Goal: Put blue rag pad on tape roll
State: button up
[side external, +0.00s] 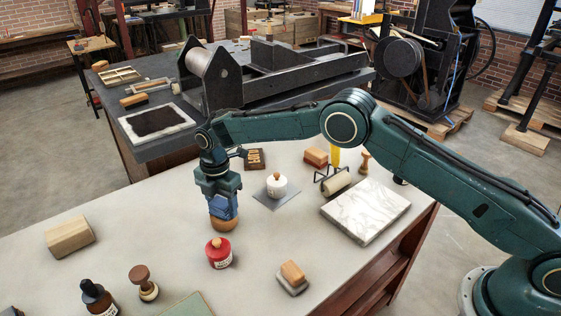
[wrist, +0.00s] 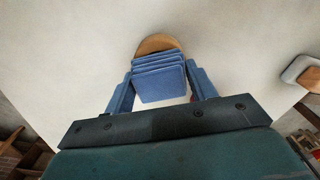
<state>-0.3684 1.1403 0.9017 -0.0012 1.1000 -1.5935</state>
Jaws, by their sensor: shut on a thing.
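The blue rag pad (wrist: 160,78) is a stack of folded blue cloth held between the two fingers of my gripper (wrist: 160,92). In the side external view my gripper (side external: 221,190) points down, with the blue pad (side external: 223,208) at its tips. The tape roll (side external: 224,223) is a tan round thing on the table directly below the pad. Its tan edge (wrist: 159,43) shows past the pad in the wrist view. The pad looks to be on or just over the roll; I cannot tell whether they touch. Most of the roll's top is hidden.
A red tin (side external: 219,253) stands close in front of the roll. A white pot (side external: 277,187) on a grey sheet is to the right. A marble slab (side external: 366,212) lies further right, and a wooden block (side external: 69,236) at left. The table between block and roll is clear.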

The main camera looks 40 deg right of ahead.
aim_at(222, 201)
jog(key=shift+f, duration=0.15)
jog(key=o, duration=1)
notch_tip(222, 201, up, 12)
jog(key=shift+r, duration=0.15)
jog(key=shift+r, duration=0.1)
dwell(0.6)
